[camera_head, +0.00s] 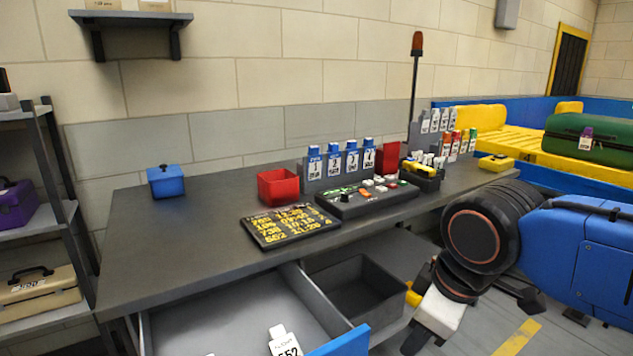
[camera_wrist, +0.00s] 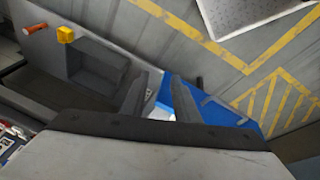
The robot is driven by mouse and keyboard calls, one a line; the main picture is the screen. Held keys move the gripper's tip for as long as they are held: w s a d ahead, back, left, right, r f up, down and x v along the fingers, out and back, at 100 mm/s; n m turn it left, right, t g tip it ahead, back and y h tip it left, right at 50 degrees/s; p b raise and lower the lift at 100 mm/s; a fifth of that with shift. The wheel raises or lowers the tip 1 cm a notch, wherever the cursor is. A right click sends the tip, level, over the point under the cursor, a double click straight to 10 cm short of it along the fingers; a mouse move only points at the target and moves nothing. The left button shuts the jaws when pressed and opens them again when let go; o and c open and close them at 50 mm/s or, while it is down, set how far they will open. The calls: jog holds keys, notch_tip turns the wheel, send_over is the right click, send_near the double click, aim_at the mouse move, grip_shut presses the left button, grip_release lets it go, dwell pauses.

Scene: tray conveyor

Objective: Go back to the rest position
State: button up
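My gripper (camera_wrist: 157,82) shows in the wrist view with its two dark fingers apart. I see nothing held between them; a small white patch shows low in the gap. The drawer has a blue front (camera_head: 342,343), which also shows behind and right of the fingers in the wrist view (camera_wrist: 195,105). White tags (camera_head: 284,342) lie in the drawer.
The dark worktable (camera_head: 200,220) carries a black board with yellow numbers (camera_head: 290,226), a red bin (camera_head: 278,187), a blue box (camera_head: 166,181) and a control panel (camera_head: 368,196). A grey open bin (camera_head: 362,288) sits under it. A green suitcase (camera_head: 590,140) lies at the right. Yellow-striped floor is clear.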

jog(key=s+d+f+m, duration=0.1)
jog(key=d+f+m, duration=0.2)
jog(key=d+m, duration=0.2)
jog(key=d+f+m+t+h, duration=0.1)
jog(key=d+f+m, duration=0.3)
jog(key=d, duration=0.3)
jog(key=shift+s+d+m+t, duration=0.3)
jog(key=shift+s+m, duration=0.05)
jog(key=shift+m, duration=0.35)
jog(key=shift+f, duration=0.1)
